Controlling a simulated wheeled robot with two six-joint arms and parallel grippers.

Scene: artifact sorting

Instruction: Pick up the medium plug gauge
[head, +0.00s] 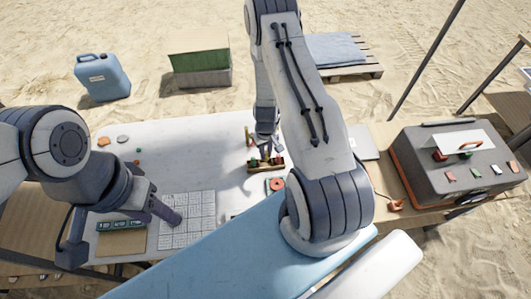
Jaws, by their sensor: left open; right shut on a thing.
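A small wooden rack (263,168) stands on the white table, holding small upright pieces with red and green parts that look like plug gauges. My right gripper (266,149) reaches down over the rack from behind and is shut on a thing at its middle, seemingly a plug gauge. The fingers and my arm partly hide it, and I cannot tell its size or whether it is clear of the rack. My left gripper (121,232) is open and empty at the left, its fingers spread over the table near a gridded white sheet.
A red ring-shaped piece (277,184) is just in front of the rack. Small stones (122,139) lie at back left. A large grey case (455,165) stands at right.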

